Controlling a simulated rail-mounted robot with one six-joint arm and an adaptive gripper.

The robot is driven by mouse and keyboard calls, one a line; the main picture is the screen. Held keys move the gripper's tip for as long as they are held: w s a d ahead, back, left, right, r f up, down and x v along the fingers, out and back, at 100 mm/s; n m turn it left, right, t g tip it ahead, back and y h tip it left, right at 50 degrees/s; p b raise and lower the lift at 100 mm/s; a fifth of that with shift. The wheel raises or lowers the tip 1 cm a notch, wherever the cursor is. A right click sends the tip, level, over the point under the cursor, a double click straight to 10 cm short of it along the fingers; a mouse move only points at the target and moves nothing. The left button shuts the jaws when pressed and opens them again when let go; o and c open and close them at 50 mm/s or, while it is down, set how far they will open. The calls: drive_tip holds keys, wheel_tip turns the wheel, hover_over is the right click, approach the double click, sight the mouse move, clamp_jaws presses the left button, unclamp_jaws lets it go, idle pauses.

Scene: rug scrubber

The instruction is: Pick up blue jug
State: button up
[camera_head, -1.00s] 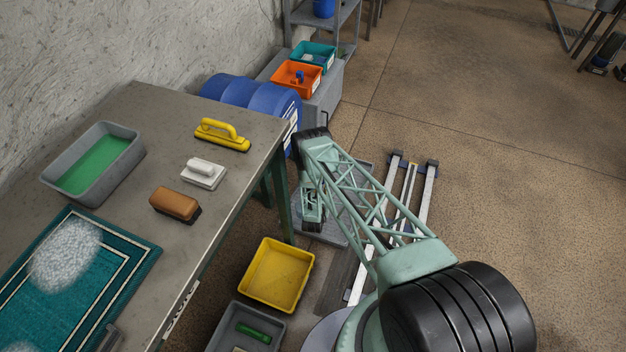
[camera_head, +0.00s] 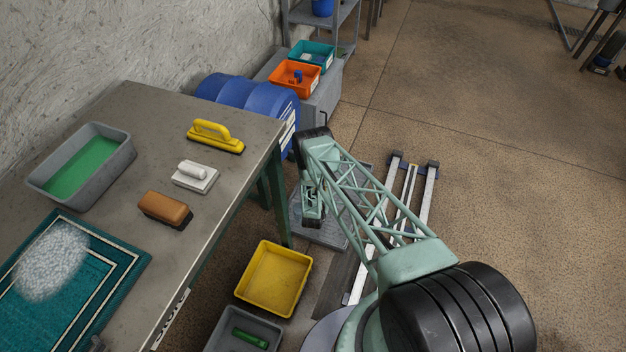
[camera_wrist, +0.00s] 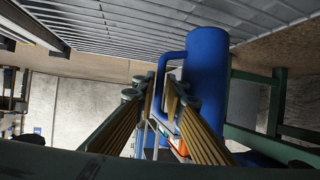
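The blue jug (camera_wrist: 207,75) shows in the wrist view just right of the picture's middle, close to the grey slatted platform at the top. Its loop handle (camera_wrist: 169,62) faces left, toward my fingers. My gripper (camera_wrist: 161,82) is open, with a narrow gap between its two ribbed fingers. The fingertips are at the handle, and the right finger overlaps part of the jug. I cannot tell whether they touch it. In the head view my arm blocks the jug, and the gripper is mostly hidden.
A grey platform (camera_head: 322,235) lies on the floor beside the workbench (camera_head: 238,192). A yellow bin (camera_head: 273,279) and a grey bin (camera_head: 222,335) stand near the bench. A blue barrel (camera_head: 250,97) lies behind. Rails (camera_head: 424,200) are right of the arm; open floor lies beyond.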

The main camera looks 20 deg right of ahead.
drive_tip(key=shift+w+d, duration=0.1)
idle(0.6)
clamp_jaws()
drive_tip(key=shift+r+p, duration=0.55)
drive_tip(key=shift+r, duration=0.6)
drive_tip(key=s+a+r+p, duration=0.1)
drive_tip(key=s+p, duration=0.1)
drive_tip(key=s, duration=0.6)
drive_tip(key=s+a+r+p, duration=0.1)
drive_tip(key=s+p, duration=0.1)
drive_tip(key=s, duration=0.5)
drive_tip(key=shift+s+a+r+p, duration=0.3)
drive_tip(key=shift+s+r, duration=0.05)
